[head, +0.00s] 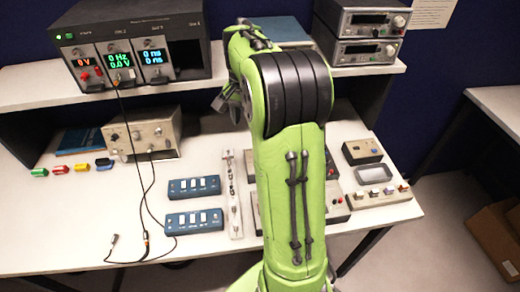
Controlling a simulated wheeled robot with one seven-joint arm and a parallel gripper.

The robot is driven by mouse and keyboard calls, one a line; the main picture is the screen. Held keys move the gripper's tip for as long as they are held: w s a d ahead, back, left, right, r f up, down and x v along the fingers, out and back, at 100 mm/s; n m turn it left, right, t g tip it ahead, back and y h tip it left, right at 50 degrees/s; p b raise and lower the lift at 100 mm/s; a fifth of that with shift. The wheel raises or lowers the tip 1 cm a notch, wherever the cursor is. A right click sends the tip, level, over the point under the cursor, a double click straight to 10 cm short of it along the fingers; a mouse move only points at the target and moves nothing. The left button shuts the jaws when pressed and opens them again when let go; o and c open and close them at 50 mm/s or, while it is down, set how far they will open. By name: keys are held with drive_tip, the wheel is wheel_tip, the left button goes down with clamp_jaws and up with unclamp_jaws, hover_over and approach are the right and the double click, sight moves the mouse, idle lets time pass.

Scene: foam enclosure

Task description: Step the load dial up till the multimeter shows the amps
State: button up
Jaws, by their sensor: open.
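My gripper (220,103) shows as a dark shape at the left of my green arm, below the upper shelf's front edge. It is open, with nothing seen in it, and my arm hides part of it. A black rack unit (190,68) on the shelf has several lit displays: a red one reading 0 V, a green one (118,61) reading 0 Hz and 0.0 V, and a blue one. I cannot tell which is the multimeter. A beige box (142,138) with knobs stands below it. I cannot tell which knob is the load dial; my arm hides the bench's middle.
Two blue switch boxes (193,222) and a narrow white strip (234,195) lie on the white bench (60,225). Small coloured parts (60,169) lie at left. A dark knobbed box (362,151) and a grey tray (375,174) are at right. Black cables hang across the left.

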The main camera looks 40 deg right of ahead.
drive_tip(key=d+f+m, duration=0.3)
drive_tip(key=d+f, duration=0.1)
drive_tip(key=d, duration=0.2)
drive_tip(key=shift+n+g+y, duration=0.3)
drive_tip(key=f, duration=0.5)
drive_tip(key=f+b, duration=0.1)
drive_tip(key=f, duration=0.9)
drive_tip(key=shift+w+a+f, duration=0.25)
drive_tip(key=shift+w+a, duration=0.15)
clamp_jaws()
drive_tip(key=shift+m+b, duration=0.35)
drive_tip(key=shift+m, duration=0.05)
drive_tip(key=m+b, duration=0.1)
drive_tip(key=m, duration=0.2)
drive_tip(key=shift+m, duration=0.3)
drive_tip(key=shift+m+b, duration=0.5)
drive_tip(key=shift+m, duration=1.8)
drive_tip(key=shift+r, duration=0.1)
